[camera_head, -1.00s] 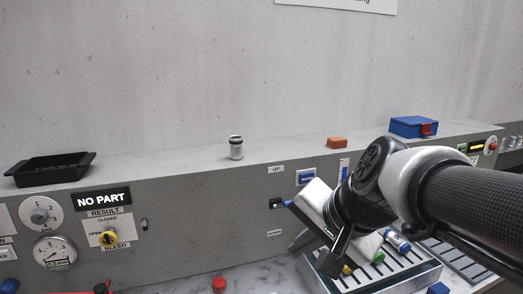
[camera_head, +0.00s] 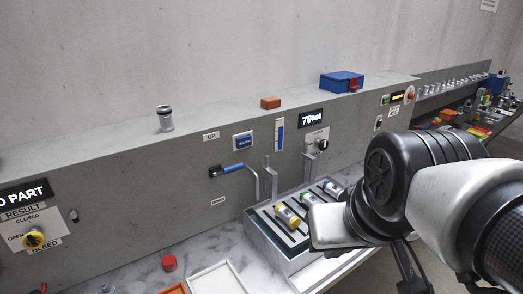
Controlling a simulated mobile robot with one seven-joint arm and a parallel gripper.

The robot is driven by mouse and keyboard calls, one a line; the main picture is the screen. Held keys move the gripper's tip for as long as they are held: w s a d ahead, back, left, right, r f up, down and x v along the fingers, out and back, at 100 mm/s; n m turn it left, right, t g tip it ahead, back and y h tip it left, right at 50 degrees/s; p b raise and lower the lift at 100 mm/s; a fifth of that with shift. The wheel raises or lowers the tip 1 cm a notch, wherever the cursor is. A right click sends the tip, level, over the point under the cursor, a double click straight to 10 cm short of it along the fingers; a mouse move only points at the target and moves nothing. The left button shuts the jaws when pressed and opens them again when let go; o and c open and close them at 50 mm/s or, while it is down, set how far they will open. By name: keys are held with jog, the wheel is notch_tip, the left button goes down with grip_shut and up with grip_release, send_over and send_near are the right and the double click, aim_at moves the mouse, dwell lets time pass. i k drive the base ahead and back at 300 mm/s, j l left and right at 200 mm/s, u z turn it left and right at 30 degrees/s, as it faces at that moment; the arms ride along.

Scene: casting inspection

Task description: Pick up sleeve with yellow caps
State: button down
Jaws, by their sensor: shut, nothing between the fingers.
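The sleeve with yellow caps (camera_head: 288,217) lies tilted in the slotted tray (camera_head: 264,238) at the lower middle. A sleeve with green caps (camera_head: 308,199) lies behind it to the right, and a sleeve with a blue end (camera_head: 332,189) lies farther back. My gripper (camera_head: 412,275) is partly in view at the lower right, beneath my wrist, and is shut and empty. It is to the right of the yellow-capped sleeve and apart from it. My wrist hides the tray's right part.
A grey bench wall runs behind the tray, with a blue lever (camera_head: 232,169) and brackets sticking out. A red knob (camera_head: 169,262) and a white frame (camera_head: 218,279) are left of the tray. A blue box (camera_head: 341,82) and an orange block (camera_head: 270,103) sit on the ledge.

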aim_at(293, 221)
jog(key=i+l, duration=0.25)
jog(key=l, duration=0.2)
jog(key=i+l, duration=0.55)
jog(key=l, duration=0.3)
